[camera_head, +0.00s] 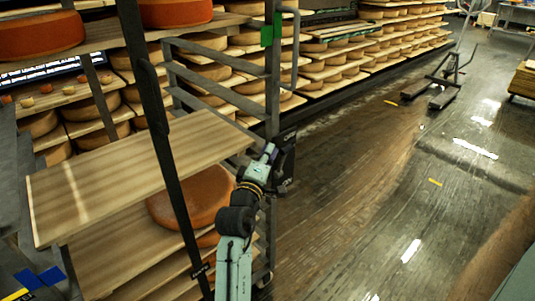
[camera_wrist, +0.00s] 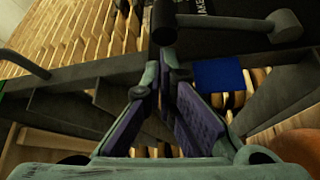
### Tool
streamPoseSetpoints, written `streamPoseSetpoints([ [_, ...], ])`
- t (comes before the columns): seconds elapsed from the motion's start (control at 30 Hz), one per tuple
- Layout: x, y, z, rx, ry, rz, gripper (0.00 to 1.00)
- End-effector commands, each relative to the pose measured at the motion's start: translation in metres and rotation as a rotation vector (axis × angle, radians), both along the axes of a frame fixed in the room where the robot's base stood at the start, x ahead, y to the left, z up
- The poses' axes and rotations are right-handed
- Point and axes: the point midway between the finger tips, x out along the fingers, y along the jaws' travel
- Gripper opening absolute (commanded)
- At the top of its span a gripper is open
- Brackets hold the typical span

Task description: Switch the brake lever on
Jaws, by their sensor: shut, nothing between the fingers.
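The brake lever (camera_wrist: 235,22) shows at the top of the wrist view as a dark bar lying across the picture, with a thick rounded end (camera_wrist: 285,26) at the right. It is in front of a black plate (camera_wrist: 205,6) with partly cut-off white lettering. In the head view the black plate (camera_head: 286,163) is on the rack's upright, and the lever cannot be made out. My gripper (camera_wrist: 164,62) is shut and empty, its fingertips just below the left end of the bar; I cannot tell if they touch. In the head view my gripper (camera_head: 270,152) is beside the plate.
A rack with wooden shelves (camera_head: 130,165) and a large orange cheese wheel (camera_head: 190,197) stands at the left, close to my arm. A green tag (camera_head: 267,35) is on its upright. The dark floor (camera_head: 370,220) at the right is clear. A pallet truck (camera_head: 440,85) stands farther back.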

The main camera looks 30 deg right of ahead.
Motion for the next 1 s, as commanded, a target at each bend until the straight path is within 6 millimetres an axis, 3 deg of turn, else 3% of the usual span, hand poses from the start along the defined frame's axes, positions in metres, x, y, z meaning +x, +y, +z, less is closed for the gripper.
streamPoseSetpoints([
  [0.57, -0.016, -0.003, -0.009, 0.018, -0.13, -0.002, 0.0],
  [1.0, -0.054, -0.009, -0.033, 0.068, -0.471, -0.003, 0.0],
])
